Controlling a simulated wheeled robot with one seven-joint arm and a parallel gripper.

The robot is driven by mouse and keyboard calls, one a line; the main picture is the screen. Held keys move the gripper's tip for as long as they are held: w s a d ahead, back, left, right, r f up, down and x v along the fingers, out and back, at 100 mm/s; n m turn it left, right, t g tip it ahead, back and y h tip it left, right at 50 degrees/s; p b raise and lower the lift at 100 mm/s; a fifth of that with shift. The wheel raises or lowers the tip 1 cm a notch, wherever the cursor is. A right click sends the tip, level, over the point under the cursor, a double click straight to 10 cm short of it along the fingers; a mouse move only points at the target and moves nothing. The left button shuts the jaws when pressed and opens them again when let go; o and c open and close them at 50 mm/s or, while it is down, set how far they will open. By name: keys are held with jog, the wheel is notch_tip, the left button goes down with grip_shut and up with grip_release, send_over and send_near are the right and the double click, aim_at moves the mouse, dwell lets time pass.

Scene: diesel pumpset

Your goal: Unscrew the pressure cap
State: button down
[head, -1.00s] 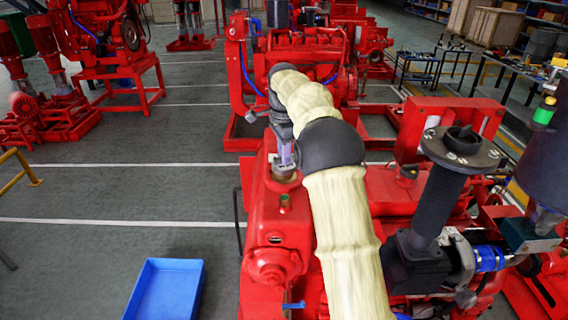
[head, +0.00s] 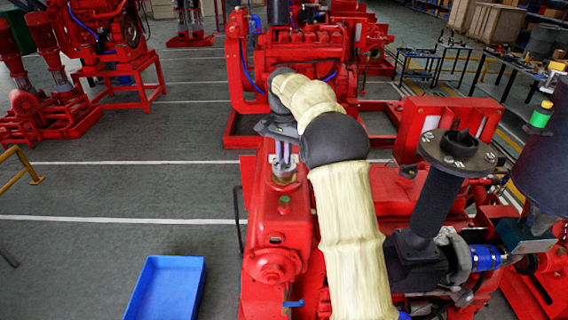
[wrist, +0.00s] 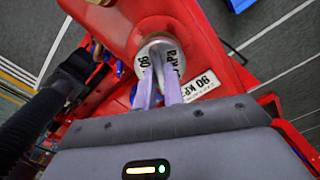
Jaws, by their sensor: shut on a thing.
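The pressure cap (wrist: 158,52) is a pale round metal cap on top of the red tank (head: 277,215). The cap also shows in the head view (head: 285,172), below my gripper (head: 284,160). My gripper points down over the tank, and in the wrist view its two pale fingers (wrist: 157,84) reach the cap and are shut on it. A white label with "90 kPa" lettering (wrist: 193,77) lies by the cap. The fingers hide part of the cap's edge. I cannot tell whether the cap is turned or lifted.
A blue tray (head: 168,288) sits on the floor left of the pumpset. A black upright pipe with a flange (head: 440,190) stands to the right of my arm. Open grey floor (head: 120,190) lies to the left.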

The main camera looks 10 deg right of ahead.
jog(key=shift+n, duration=0.4)
jog(key=n, duration=0.3)
jog(key=shift+n, duration=0.4)
jog(key=n, duration=0.5)
jog(key=shift+r, duration=1.2)
jog(key=shift+r, duration=2.45)
